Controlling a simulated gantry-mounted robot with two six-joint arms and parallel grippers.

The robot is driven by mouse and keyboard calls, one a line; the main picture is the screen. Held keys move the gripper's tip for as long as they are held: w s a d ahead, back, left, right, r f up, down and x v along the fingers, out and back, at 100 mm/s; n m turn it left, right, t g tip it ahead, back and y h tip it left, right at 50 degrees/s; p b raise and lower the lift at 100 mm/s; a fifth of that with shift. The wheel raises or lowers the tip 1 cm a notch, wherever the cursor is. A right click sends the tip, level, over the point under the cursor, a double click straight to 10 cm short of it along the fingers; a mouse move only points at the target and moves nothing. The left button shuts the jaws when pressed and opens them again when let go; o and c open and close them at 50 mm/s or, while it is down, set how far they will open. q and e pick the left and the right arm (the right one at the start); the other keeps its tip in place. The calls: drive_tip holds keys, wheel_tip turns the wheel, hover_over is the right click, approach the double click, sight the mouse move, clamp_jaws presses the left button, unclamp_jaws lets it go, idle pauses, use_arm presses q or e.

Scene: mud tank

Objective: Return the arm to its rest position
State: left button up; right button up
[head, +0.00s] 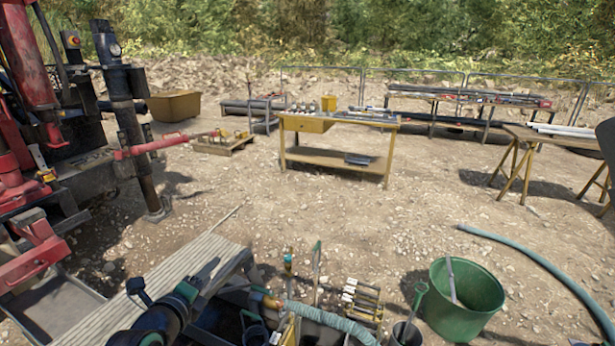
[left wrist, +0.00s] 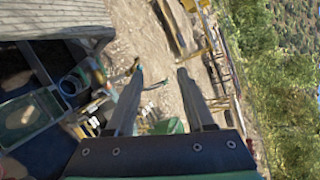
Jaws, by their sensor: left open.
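My left arm comes in at the bottom left of the head view. Its dark gripper (head: 203,272) is above the ridged grey platform beside the mud tank. In the left wrist view my left gripper (left wrist: 160,76) has its two fingers apart. Nothing is between them, only gravel ground behind. My right gripper is not in view.
The tank area has a pale green hose (head: 335,320) and valves close to the right of my left arm. A green bucket (head: 462,315) stands farther right. A yellow workbench (head: 335,158) stands beyond open gravel. A red drill rig (head: 28,60) is at left.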

use_arm(q)
drive_tip(key=s+d+r+n+t+h, duration=0.1)
drive_tip(key=s+d+r+n+t, duration=0.15)
drive_tip(key=r, duration=0.65)
drive_tip(key=s+d+r+n+t, duration=0.2)
drive_tip(key=s+d+r+t, duration=0.15)
drive_tip(key=r, duration=0.65)
drive_tip(key=s+d+r+n+t+h, duration=0.1)
drive_tip(key=s+d+r+n+t, duration=0.2)
drive_tip(key=r, duration=0.6)
drive_tip(key=s+a+r+n+t, duration=0.1)
drive_tip(key=s+r+n+t, duration=0.1)
drive_tip(key=s+r+n, duration=0.55)
drive_tip(key=s+r+n+t, duration=0.2)
drive_tip(key=s+r+n, duration=0.2)
drive_tip(key=s, duration=0.6)
wheel_tip(320, 180, up, 38)
drive_tip(key=n+p, duration=0.3)
drive_tip(key=p, duration=3.5)
drive_tip(key=shift+w+r+n, duration=0.15)
drive_tip(key=shift+w+n, duration=0.25)
drive_tip(key=shift+w, duration=0.05)
drive_tip(key=shift+s+a, duration=0.1)
drive_tip(key=shift+a, duration=0.05)
